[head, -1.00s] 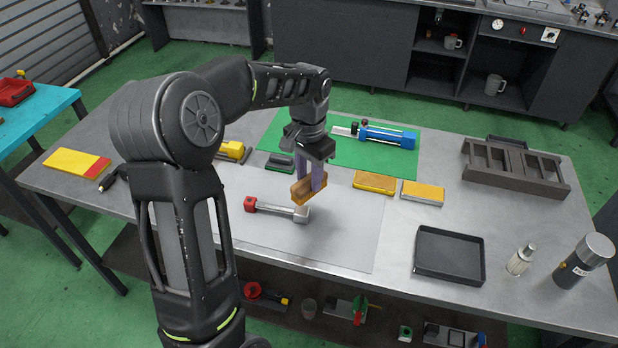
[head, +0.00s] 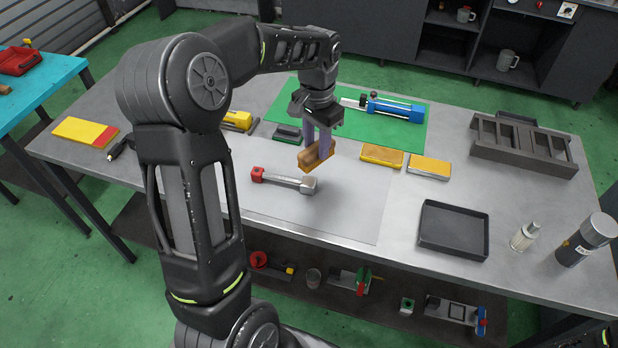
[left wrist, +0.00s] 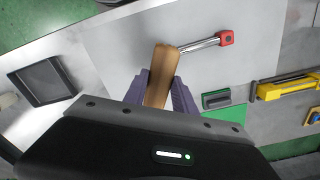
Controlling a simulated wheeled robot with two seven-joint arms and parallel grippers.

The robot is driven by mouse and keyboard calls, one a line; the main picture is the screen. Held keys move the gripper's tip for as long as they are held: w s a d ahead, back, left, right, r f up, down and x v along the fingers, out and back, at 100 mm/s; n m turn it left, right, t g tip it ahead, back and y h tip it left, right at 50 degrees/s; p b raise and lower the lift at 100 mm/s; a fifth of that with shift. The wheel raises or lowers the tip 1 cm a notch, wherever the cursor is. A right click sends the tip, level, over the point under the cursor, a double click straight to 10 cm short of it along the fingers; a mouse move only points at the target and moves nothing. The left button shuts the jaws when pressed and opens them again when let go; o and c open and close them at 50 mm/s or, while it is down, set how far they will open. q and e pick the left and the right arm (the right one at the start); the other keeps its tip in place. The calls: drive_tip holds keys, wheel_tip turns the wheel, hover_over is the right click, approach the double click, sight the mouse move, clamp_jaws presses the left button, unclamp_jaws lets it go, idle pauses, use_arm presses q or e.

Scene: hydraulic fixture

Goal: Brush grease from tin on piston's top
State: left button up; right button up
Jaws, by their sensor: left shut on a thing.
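My left gripper (head: 317,142) is shut on a brush with a wooden handle (head: 315,157) and holds it above the table. In the left wrist view the wooden handle (left wrist: 161,75) sits between the two purple fingers. The piston (head: 284,180) lies on its side on the light grey mat, red end to the left, metal block to the right. The brush is close to the block end; the wrist view hides that end behind it. A yellow tin with a brown top (head: 382,156) stands right of the gripper. My right gripper is out of view.
A blue cylinder (head: 396,108) lies on the green mat (head: 350,135). A black tray (head: 454,229), a small bottle (head: 525,236) and a dark canister (head: 586,238) stand right. The light grey mat's front is clear.

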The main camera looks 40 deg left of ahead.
use_arm(q)
clamp_jaws()
drive_tip(key=shift+f, duration=0.2)
drive_tip(key=shift+f+b, duration=2.4)
drive_tip(key=shift+f, duration=0.8)
drive_tip(key=shift+f+b, duration=0.75)
drive_tip(key=shift+f, duration=0.3)
drive_tip(key=shift+a, duration=0.1)
drive_tip(key=shift+s+a+r, duration=0.1)
drive_tip(key=shift+s+a, duration=0.15)
drive_tip(key=shift+a, duration=0.35)
drive_tip(key=shift+s+a, duration=0.25)
drive_tip(key=shift+a, duration=0.3)
drive_tip(key=shift+s+a+r, duration=0.1)
drive_tip(key=shift+s+a, duration=0.15)
drive_tip(key=shift+a, duration=0.35)
